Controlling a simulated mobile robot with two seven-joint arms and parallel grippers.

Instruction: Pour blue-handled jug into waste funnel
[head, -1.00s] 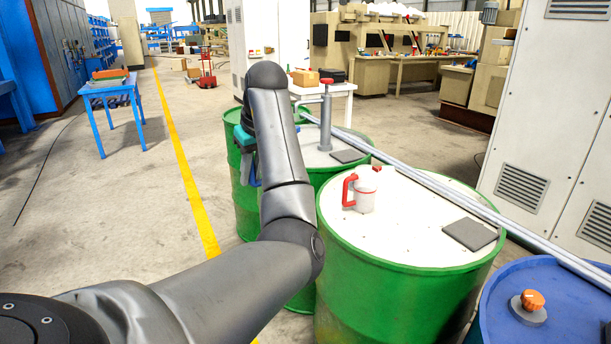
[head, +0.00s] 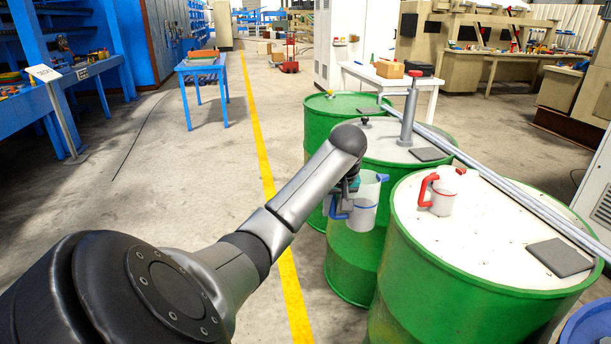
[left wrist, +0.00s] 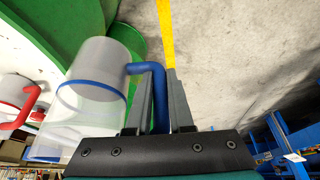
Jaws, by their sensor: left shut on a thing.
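The blue-handled jug (head: 364,207) is a clear vessel with a blue band, blue handle and blue spout. It hangs roughly upright in front of the green drums, clear of the drum tops. My left gripper (head: 343,203) is shut on its handle. In the left wrist view the jug (left wrist: 92,90) shows to the left of my left gripper (left wrist: 159,98), with the blue handle between the fingers. I cannot pick out a waste funnel in either view. My right gripper is not in view.
A red-handled jug (head: 441,196) stands on the nearest green drum (head: 455,290). A grey pump with a red top (head: 410,108) rises from the drum behind. Metal rails (head: 500,185) run along the drums' right side. Open floor lies left, beyond the yellow line (head: 262,160).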

